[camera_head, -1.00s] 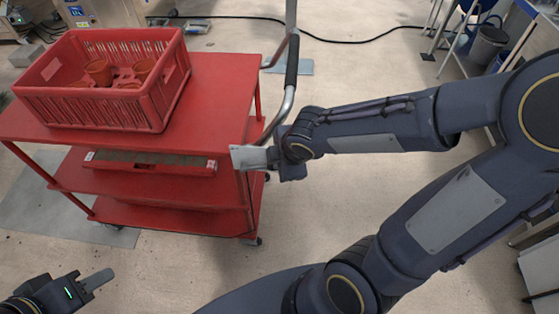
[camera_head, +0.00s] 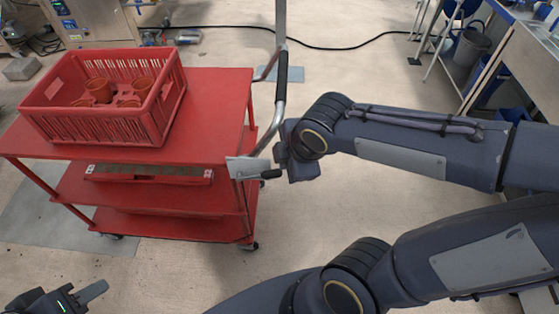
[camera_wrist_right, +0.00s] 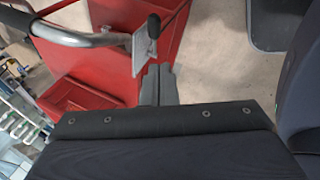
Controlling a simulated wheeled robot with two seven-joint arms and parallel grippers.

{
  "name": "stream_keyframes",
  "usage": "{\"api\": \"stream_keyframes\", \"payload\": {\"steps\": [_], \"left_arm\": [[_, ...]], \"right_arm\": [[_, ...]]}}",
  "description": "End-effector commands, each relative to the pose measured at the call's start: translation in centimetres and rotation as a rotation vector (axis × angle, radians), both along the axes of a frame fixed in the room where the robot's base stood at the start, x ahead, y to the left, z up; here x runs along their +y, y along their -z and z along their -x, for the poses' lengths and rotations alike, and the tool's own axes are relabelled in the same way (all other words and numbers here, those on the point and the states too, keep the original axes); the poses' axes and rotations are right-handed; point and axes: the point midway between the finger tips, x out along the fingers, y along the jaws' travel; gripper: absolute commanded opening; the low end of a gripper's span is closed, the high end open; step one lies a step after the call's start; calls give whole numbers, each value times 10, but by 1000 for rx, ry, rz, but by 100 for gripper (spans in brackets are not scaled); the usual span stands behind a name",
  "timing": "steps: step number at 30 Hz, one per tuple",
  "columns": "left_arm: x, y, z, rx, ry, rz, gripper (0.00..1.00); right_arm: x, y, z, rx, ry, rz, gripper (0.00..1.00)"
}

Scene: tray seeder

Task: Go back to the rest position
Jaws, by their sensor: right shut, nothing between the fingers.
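My right gripper (camera_head: 284,160) is just right of the red cart's handle in the head view, its fingers mostly hidden by the wrist. In the right wrist view the right gripper (camera_wrist_right: 158,72) shows its two fingers together, with nothing between them. They point toward a pale plate with a black knob (camera_wrist_right: 140,52) on the cart's handle. I cannot tell how wide the gap to it is. In the head view that plate (camera_head: 245,168) is left of the gripper. My left gripper (camera_head: 95,291) is low at the left edge, seen from the side, and no object shows at it.
The red cart (camera_head: 218,110) carries a red crate (camera_head: 95,127) with several terracotta pots (camera_head: 100,90). A flat tray (camera_head: 150,173) lies on its middle shelf. Its curved handle (camera_head: 280,100) rises near my right wrist. A bench and buckets (camera_head: 470,50) stand at the far right.

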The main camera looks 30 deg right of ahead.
Motion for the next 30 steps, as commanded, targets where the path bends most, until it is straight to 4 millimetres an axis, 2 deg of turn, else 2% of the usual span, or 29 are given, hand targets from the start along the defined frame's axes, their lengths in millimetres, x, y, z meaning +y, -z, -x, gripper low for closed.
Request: {"api": "stream_keyframes", "payload": {"steps": [17, 19, 22, 24, 27, 30], "left_arm": [[0, 0, 0, 0, 0, 0, 36], [0, 0, 0, 0, 0, 0, 36], [0, 0, 0, 0, 0, 0, 36], [0, 0, 0, 0, 0, 0, 36], [0, 0, 0, 0, 0, 0, 36], [0, 0, 0, 0, 0, 0, 36]], "right_arm": [[-1, -2, 1, -1, 2, -2, 0], [-3, -3, 5, 4, 52, -32, 0], [-9, -6, 24, 29, 278, -172, 0], [-11, -8, 43, 62, 515, -327, 0], [-8, -12, 67, 123, 839, -556, 0], [-2, -14, 84, 181, 1080, -737, 0]]}}
